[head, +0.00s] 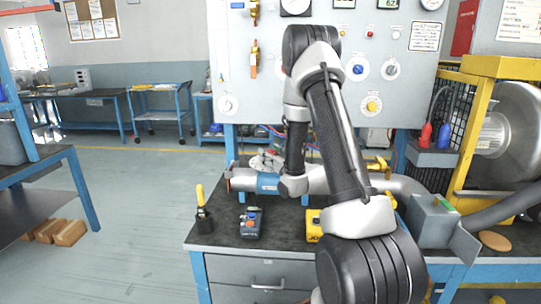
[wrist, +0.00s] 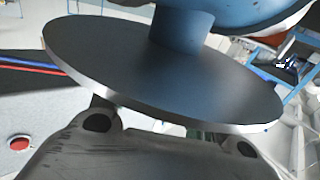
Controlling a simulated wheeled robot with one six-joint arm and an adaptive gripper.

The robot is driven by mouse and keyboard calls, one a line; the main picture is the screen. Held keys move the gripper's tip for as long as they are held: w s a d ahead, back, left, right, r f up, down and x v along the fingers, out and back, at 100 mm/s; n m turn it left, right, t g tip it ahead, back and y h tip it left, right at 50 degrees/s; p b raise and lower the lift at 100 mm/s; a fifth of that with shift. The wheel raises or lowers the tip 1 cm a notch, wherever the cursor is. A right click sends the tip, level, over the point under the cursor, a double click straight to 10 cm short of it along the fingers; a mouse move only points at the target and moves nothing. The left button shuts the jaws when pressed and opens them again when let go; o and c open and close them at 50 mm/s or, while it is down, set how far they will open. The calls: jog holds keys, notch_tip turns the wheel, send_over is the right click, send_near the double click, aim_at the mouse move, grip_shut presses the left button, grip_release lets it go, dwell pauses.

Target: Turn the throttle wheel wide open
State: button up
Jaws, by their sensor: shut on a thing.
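The throttle wheel (wrist: 160,75) fills much of the wrist view as a dark flat disc with a bright metal rim. It sits on a blue stem (wrist: 182,30) that joins a rounded blue body at the top. My gripper (wrist: 168,135) comes in from the bottom of the wrist view and is shut on the wheel's near edge. The fingertips are partly hidden under the rim. In the head view, the grey pipe with a blue section (head: 268,182) lies across the bench, and my arm covers part of it. The wheel's angle cannot be read.
A yellow-handled tool (head: 203,212), a grey-blue box with an orange button (head: 250,223) and a yellow box (head: 313,226) stand on the bench front. A gauge panel (head: 270,75) rises behind. A yellow-framed blower (head: 508,120) stands right.

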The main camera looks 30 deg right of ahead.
jog(key=n+y, duration=0.1)
jog(key=y, duration=0.1)
jog(key=n+y, duration=0.1)
jog(key=y, duration=0.1)
jog(key=shift+d+r+n+g, duration=0.1)
jog(key=shift+d+n+g, duration=0.1)
jog(key=shift+n+g, duration=0.15)
jog(key=shift+a+n+g+y, duration=0.15)
jog(key=shift+n+g+y, duration=0.2)
jog(key=shift+n+y, duration=0.5)
jog(key=o, duration=1.1)
jog(key=shift+c, duration=0.2)
jog(key=v, duration=1.2)
jog(key=shift+w, duration=0.1)
